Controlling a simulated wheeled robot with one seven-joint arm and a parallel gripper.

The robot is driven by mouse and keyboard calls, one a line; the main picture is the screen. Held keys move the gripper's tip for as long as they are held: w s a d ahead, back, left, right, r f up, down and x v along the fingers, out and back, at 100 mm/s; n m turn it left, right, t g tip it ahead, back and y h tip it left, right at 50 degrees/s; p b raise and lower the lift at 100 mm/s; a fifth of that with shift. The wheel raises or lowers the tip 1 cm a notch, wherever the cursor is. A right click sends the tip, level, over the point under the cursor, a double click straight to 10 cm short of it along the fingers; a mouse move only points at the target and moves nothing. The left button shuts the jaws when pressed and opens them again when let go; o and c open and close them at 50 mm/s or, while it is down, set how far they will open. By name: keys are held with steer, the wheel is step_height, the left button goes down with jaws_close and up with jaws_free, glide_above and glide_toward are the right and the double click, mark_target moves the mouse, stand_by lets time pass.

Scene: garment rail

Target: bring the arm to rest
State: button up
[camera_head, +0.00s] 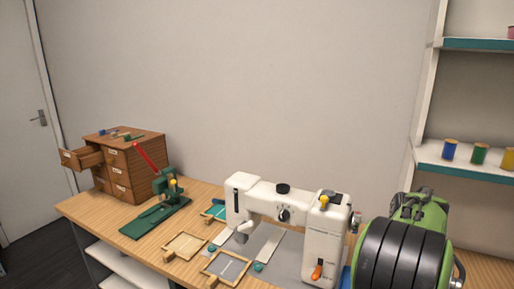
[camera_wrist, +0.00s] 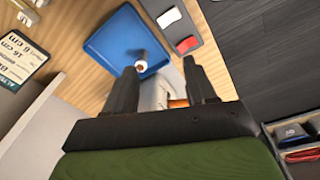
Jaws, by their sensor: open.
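My gripper (camera_wrist: 160,68) shows in the wrist view with its two dark fingers spread apart. Nothing is clasped between them. Beyond the fingers a blue tray (camera_wrist: 108,42) lies on the wood surface, with a small white-ringed, brown-centred piece (camera_wrist: 141,66) near its corner by the left fingertip. A pale grey piece with an orange-brown part shows between the fingers, partly hidden. In the head view my green and black arm (camera_head: 402,255) fills the lower right; my fingers cannot be made out there.
A white sewing machine (camera_head: 285,208) stands on the table left of my arm. A green press (camera_head: 158,212) and a wooden drawer cabinet (camera_head: 125,165) with an open drawer stand farther left. Shelves (camera_head: 465,165) with thread spools rise at right. The wall above the table is bare.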

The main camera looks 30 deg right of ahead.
steer(key=w+a+r+t+p, duration=0.1)
steer(key=w+a+r+p, duration=0.2)
steer(key=a, duration=0.4)
steer(key=w+a+r+t, duration=0.1)
steer(key=w+a+r, duration=0.1)
steer(key=a+r, duration=0.4)
steer(key=w+a+r+t+p, duration=0.1)
steer(key=w+a+r+p, duration=0.15)
steer(key=a, duration=0.65)
steer(key=s+a+r+p, duration=0.1)
steer(key=s+a, duration=0.3)
steer(key=a, duration=0.3)
steer(key=s+a+r+m+t+p, duration=0.1)
steer(key=s+a+p, duration=0.1)
steer(key=s+a, duration=0.2)
steer(key=a, duration=0.3)
steer(key=shift+r+t+y, duration=0.15)
steer(key=shift+t+y, duration=0.15)
steer(key=shift+s, duration=0.1)
steer(key=shift+c, duration=0.3)
